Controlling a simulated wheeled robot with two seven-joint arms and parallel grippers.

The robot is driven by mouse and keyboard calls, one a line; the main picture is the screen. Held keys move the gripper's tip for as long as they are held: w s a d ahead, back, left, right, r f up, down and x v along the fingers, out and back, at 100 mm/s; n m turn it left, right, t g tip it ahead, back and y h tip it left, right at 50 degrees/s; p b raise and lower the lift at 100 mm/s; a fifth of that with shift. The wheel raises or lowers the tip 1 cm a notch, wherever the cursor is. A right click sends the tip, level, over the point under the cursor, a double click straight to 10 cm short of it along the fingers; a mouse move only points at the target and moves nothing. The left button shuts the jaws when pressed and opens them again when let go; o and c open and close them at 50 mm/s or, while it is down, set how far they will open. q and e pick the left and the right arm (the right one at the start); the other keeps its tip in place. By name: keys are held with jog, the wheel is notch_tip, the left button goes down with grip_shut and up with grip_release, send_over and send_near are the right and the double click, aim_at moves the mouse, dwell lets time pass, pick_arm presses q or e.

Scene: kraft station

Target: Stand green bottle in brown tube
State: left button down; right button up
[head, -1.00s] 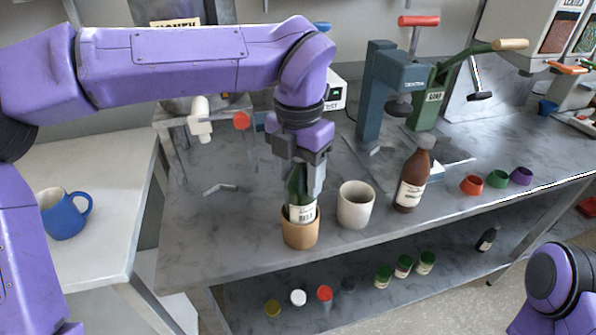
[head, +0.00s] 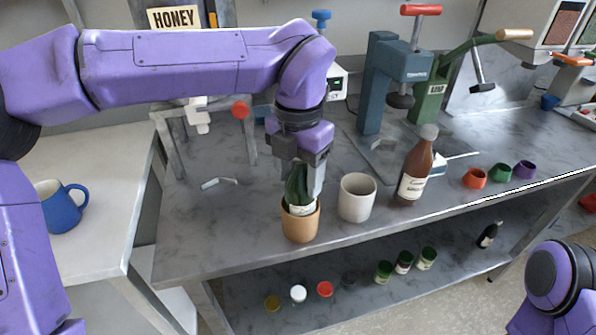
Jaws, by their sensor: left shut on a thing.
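The green bottle (head: 299,208) stands in the brown tube (head: 301,228), which sits near the front edge of the grey bench. The lower part of the bottle is hidden inside the tube, and only the top of its white label shows above the rim. My left gripper (head: 303,180) points down and is shut on the bottle's upper part. The bottle looks close to upright. My right gripper is out of view; only part of my right arm shows at the lower right.
A white cup (head: 356,199) stands just right of the tube. A brown bottle (head: 414,172) is beyond it. Small red (head: 475,179), green (head: 499,173) and purple (head: 524,170) cups sit farther right. A blue mug (head: 61,207) is on the left table. Presses stand behind.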

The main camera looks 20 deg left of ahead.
pick_arm(q)
grip_release()
dwell(0.4)
jog(key=shift+r, duration=0.1)
dwell(0.4)
jog(key=shift+r+p, duration=4.55)
jog(key=shift+p, duration=0.1)
jog(key=shift+f, duration=0.1)
